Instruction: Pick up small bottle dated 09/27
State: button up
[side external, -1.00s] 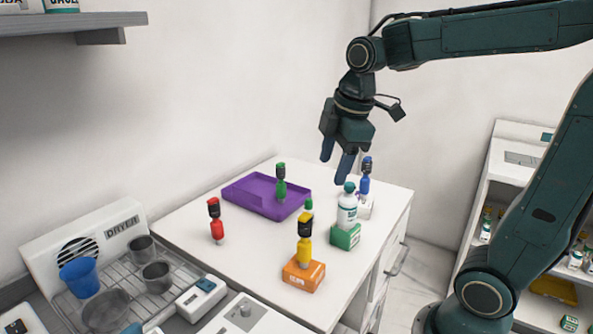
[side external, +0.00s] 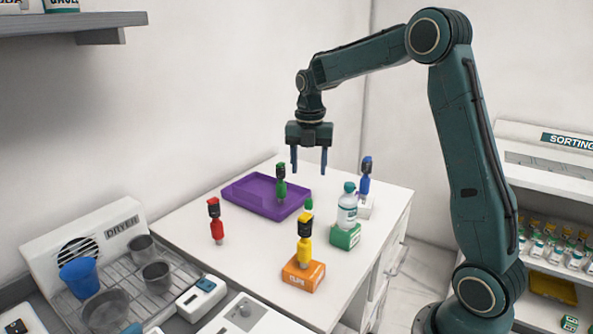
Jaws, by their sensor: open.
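My gripper (side external: 309,172) is open and empty, pointing down above the white table, over the far right side of the purple tray. A white bottle with a teal cap (side external: 347,212) stands on a green box (side external: 344,236). No date is readable on any of them.
A small green-topped item (side external: 309,205) is partly hidden behind the yellow bottle. A drying rack with metal cups and a blue cup (side external: 79,278) is at the left. A sorting shelf with several small bottles (side external: 555,255) stands at the right. The table's front left is clear.

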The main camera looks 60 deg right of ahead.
aim_at(309, 210)
jog(key=shift+w+d+f, duration=0.1)
jog(key=shift+d+f, duration=0.1)
jog(key=shift+f, duration=0.05)
jog(key=shift+f, duration=4.3)
jog(key=shift+a+f, duration=0.1)
jog(key=shift+f, duration=2.45)
